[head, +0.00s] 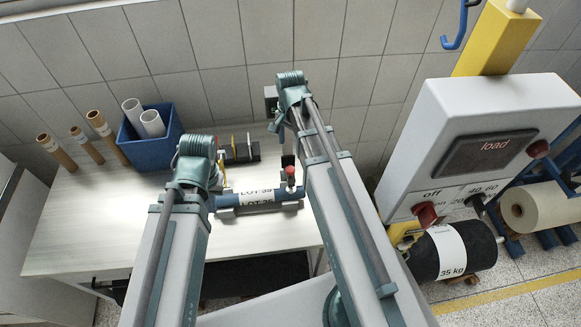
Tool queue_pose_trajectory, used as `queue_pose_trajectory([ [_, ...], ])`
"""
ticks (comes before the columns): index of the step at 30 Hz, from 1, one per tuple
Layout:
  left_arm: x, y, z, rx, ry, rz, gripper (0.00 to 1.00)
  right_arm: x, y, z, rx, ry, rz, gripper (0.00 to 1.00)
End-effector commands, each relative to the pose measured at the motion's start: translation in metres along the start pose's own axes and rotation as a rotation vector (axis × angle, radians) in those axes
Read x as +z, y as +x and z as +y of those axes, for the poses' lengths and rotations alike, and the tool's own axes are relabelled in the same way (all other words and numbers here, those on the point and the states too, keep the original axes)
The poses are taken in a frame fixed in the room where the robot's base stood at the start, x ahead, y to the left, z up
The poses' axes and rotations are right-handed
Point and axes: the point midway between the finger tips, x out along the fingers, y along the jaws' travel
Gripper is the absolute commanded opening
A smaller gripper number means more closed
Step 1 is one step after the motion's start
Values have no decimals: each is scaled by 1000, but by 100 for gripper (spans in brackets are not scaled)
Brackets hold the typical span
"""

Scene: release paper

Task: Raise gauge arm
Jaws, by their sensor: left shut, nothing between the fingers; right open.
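A dark blue roll (233,201) with white "LOT 35" labels lies across a low cradle on the table. A red knob (291,172) stands at the roll's right end, with a pale metal piece under it and a dark upright part above it. It appears to belong to the gauge arm, whose full shape is hidden by my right arm. My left gripper (221,178) is shut and empty, mostly behind its own wrist, near the roll's left end. My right gripper (288,159) is open, small and partly hidden, close above the red knob; I cannot tell whether they touch.
A blue bin (152,133) with white tubes and several brown tubes stand at the table's left. A dark rack (240,152) sits behind the roll. A white load panel (485,150) with switches and a black 35 kg roll (452,252) are at the right. The front-left tabletop is clear.

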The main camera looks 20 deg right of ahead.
Motion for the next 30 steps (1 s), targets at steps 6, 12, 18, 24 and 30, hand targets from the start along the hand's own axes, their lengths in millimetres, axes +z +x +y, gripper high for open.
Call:
queue_pose_trajectory([
  [6,-2,29,3,0,-2,1,0,0,29,0,0,-1,0,71],
  [12,-4,58,5,0,-4,3,0,0,58,0,0,-1,0,71],
  [18,-6,86,8,-1,-3,3,0,0,86,0,0,-1,0,71],
  [24,-8,113,10,-2,4,3,0,0,114,0,0,-1,0,71],
  [30,-8,128,12,-3,9,3,0,0,129,0,0,-2,0,71],
])
